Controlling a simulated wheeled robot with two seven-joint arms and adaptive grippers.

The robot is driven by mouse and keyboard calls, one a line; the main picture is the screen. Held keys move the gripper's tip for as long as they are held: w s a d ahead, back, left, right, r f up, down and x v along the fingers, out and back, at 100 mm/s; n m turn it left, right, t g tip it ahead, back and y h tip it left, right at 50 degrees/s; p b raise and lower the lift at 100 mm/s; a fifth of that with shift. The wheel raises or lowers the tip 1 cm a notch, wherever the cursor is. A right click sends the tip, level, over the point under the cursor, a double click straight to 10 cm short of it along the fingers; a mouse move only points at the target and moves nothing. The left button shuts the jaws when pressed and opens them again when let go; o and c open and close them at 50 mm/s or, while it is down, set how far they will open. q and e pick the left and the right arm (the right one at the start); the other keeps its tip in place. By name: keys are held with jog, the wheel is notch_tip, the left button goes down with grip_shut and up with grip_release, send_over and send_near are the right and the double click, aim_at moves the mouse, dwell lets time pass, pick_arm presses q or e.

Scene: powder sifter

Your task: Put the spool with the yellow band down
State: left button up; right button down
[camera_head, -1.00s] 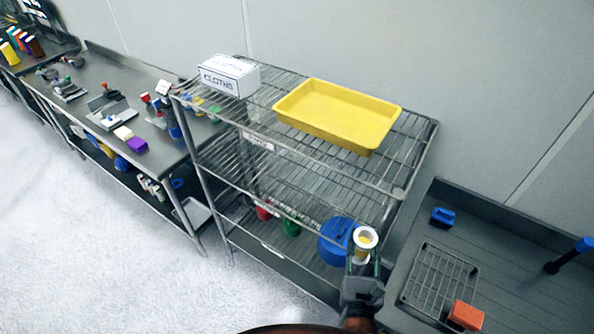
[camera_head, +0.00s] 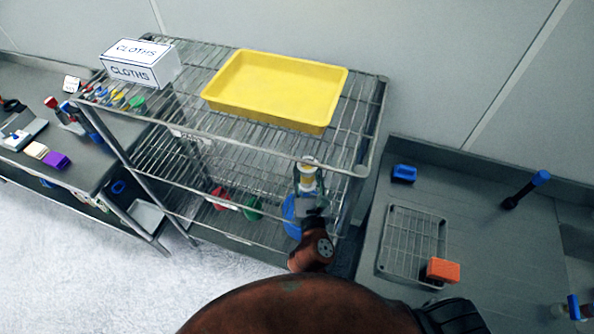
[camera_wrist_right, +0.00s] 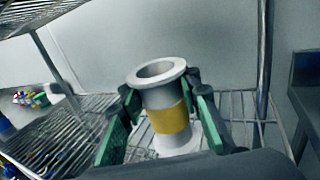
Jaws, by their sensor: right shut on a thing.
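The white spool with the yellow band (camera_wrist_right: 168,122) stands upright between the green pads of my right gripper (camera_wrist_right: 162,118) in the right wrist view. The gripper is shut on it around the banded middle. In the head view the spool (camera_head: 308,166) shows small, held by my right gripper (camera_head: 310,186) at the right front of the wire rack (camera_head: 250,150). In the wrist view wire shelf bars lie below and behind the spool; I cannot tell whether its base touches them. My left gripper is not in view.
The top shelf holds a yellow tray (camera_head: 272,88) and a white cloths box (camera_head: 140,64). Red, green and blue items (camera_head: 252,208) sit lower in the rack. A sink counter with a drain grid (camera_head: 412,240) and orange sponge (camera_head: 443,270) is at right. A workbench stands left.

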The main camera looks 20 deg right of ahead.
jog(key=w+f+b, duration=0.1)
jog(key=f, duration=0.2)
jog(key=w+f+b, duration=0.1)
jog(key=w+f, duration=0.1)
jog(key=f, duration=0.1)
jog(key=w+f+b, duration=0.2)
jog(key=f, duration=0.1)
jog(key=shift+f, duration=0.1)
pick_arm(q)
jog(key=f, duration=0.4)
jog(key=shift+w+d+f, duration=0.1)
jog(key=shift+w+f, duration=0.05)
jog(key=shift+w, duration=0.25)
pick_arm(e)
jog(key=shift+s, duration=0.1)
jog(key=shift+r, duration=0.2)
jog(key=shift+f, duration=0.1)
jog(key=c, duration=1.9)
grip_release()
jog(key=shift+f, duration=0.15)
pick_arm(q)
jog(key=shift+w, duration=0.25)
pick_arm(e)
jog(key=o, duration=0.5)
jog(key=shift+c, duration=0.2)
